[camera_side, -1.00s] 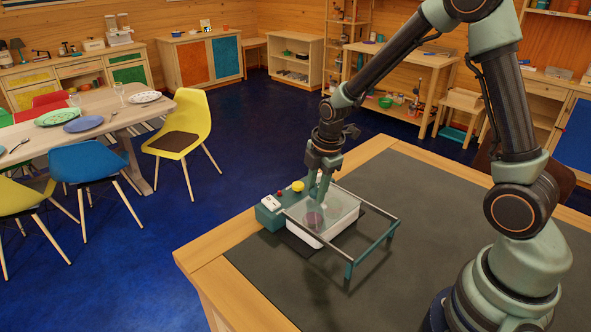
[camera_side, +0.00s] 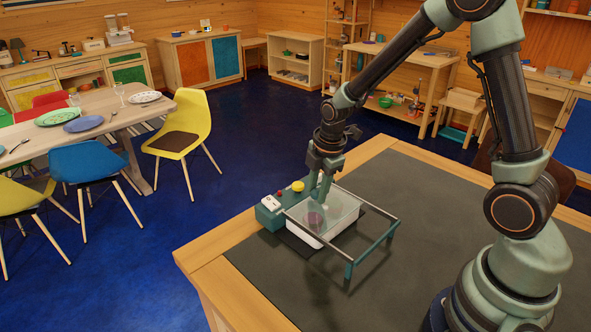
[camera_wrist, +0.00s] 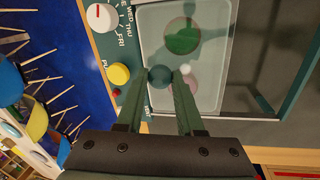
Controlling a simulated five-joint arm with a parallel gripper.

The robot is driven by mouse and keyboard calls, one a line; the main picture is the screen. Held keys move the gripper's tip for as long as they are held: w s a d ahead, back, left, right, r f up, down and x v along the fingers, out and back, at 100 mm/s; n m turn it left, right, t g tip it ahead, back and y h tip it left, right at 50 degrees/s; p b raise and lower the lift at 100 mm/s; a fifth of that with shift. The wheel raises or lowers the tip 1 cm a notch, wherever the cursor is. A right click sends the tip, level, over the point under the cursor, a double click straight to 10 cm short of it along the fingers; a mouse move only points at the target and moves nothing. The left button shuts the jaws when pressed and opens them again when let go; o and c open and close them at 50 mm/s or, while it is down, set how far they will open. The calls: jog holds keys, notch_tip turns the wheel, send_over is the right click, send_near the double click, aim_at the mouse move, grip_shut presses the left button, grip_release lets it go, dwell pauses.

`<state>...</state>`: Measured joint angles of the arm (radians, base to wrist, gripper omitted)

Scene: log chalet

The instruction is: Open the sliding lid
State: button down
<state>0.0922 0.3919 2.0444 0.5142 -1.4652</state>
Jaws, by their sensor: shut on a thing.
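The sliding lid (camera_side: 343,205) is a clear, pale panel in a teal frame, lying over a white box (camera_side: 318,241). It covers the box; in the wrist view the lid (camera_wrist: 225,45) fills the upper middle. Through it a blurred mauve round thing (camera_side: 315,218) and a green round thing (camera_wrist: 183,38) show. My gripper (camera_side: 320,193) reaches down to the lid's far edge beside the teal control panel.
The teal control panel (camera_side: 268,214) has a white dial (camera_wrist: 101,17), a yellow button (camera_wrist: 118,74) and a small red button (camera_side: 280,193). An empty teal rail frame (camera_side: 374,250) reaches right from the box. The dark mat (camera_side: 415,205) around it is clear.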

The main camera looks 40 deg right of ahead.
aim_at(344, 218)
jog(key=s, duration=0.9)
jog(key=c, duration=0.5)
grip_release()
jog(key=shift+c, duration=0.2)
jog(key=shift+r, duration=0.15)
notch_tip(344, 218, up, 12)
jog(key=s, duration=0.2)
jog(key=shift+s+f, duration=0.2)
jog(key=shift+a, duration=0.15)
jog(key=a+r+m+t, duration=0.1)
jog(key=r+m, duration=0.2)
jog(key=m, duration=0.5)
jog(key=s+a+r+m+t, duration=0.1)
jog(key=a+r+m+t, duration=0.1)
jog(key=m, duration=0.5)
jog(key=shift+s+a+r+m, duration=0.25)
jog(key=shift+r+m, duration=0.15)
jog(key=shift+r, duration=0.25)
